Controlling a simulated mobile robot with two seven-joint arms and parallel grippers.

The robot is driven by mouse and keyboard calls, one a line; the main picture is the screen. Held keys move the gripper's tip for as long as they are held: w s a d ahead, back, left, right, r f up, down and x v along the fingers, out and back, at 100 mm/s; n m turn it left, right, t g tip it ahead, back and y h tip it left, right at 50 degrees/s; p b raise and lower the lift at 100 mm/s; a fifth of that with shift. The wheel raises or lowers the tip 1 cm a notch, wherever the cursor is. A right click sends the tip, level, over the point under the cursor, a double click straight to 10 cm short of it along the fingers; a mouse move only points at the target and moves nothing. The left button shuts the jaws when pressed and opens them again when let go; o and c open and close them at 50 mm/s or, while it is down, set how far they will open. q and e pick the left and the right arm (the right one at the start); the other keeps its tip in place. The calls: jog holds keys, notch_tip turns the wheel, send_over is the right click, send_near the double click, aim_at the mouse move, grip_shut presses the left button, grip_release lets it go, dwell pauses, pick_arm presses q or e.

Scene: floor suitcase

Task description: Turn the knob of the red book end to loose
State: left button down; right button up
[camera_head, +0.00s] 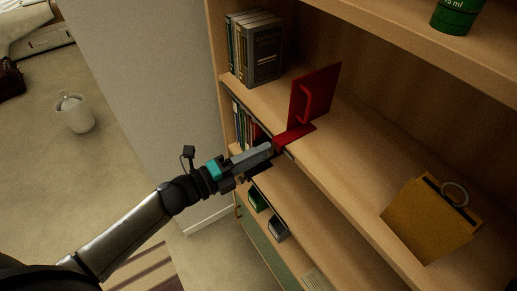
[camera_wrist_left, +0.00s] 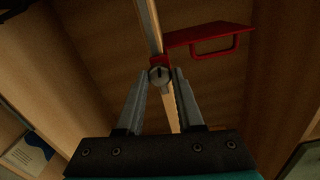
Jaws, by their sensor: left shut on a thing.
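The red book end (camera_head: 320,86) stands on the middle shelf, its upright plate and handle above a base that reaches to the shelf's front edge. In the left wrist view the red book end (camera_wrist_left: 205,34) is clamped at the shelf edge, with a round grey slotted knob (camera_wrist_left: 159,75) below it. My left gripper (camera_head: 271,150) is at the front edge, just under the base. In the wrist view its fingers (camera_wrist_left: 161,82) are on either side of the knob, shut on it. The knob is hidden in the head view. My right gripper is not in view.
Upright books (camera_head: 254,48) stand at the left of the same shelf. A yellow block with a ring (camera_head: 428,218) is on the right. A green can (camera_head: 457,13) sits on the shelf above. More books and boxes fill lower shelves. A white bin (camera_head: 76,113) stands on the floor.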

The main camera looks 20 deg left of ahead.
pick_arm(q)
jog(key=shift+n+p, duration=0.3)
jog(key=shift+n, duration=0.5)
jog(key=c, duration=0.5)
grip_release()
jog(key=b+v, duration=0.2)
jog(key=v, duration=1.3)
jog(key=shift+s+a, duration=0.1)
jog(key=shift+f, duration=0.1)
